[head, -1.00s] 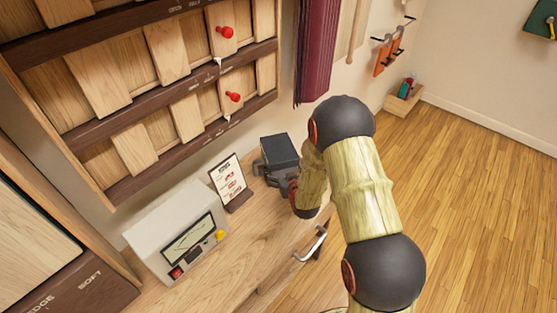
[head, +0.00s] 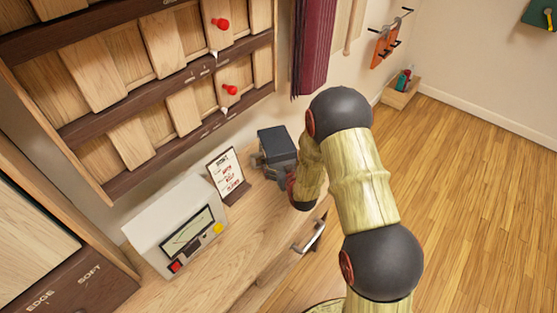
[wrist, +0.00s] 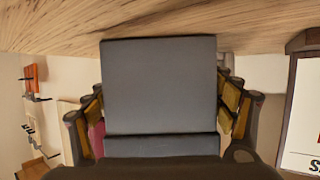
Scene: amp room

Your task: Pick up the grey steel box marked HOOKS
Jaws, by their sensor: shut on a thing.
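The grey steel box (head: 274,141) is at the far end of the wooden desk, to the right of a small standing sign. In the wrist view the box (wrist: 159,86) fills the middle, with a finger on each side of it. My gripper (wrist: 160,108) is shut on the box, and its fingers press at the left and right edges. In the head view my gripper (head: 270,162) is partly hidden behind my arm and the box. No HOOKS marking can be read from here. I cannot tell whether the box touches the desk.
A white meter box (head: 178,228) with a dial stands on the desk (head: 245,250). The small sign (head: 227,176) stands close to the left of the box. A slatted wooden cabinet with red knobs (head: 221,23) hangs above. A dark red cloth (head: 315,45) hangs behind.

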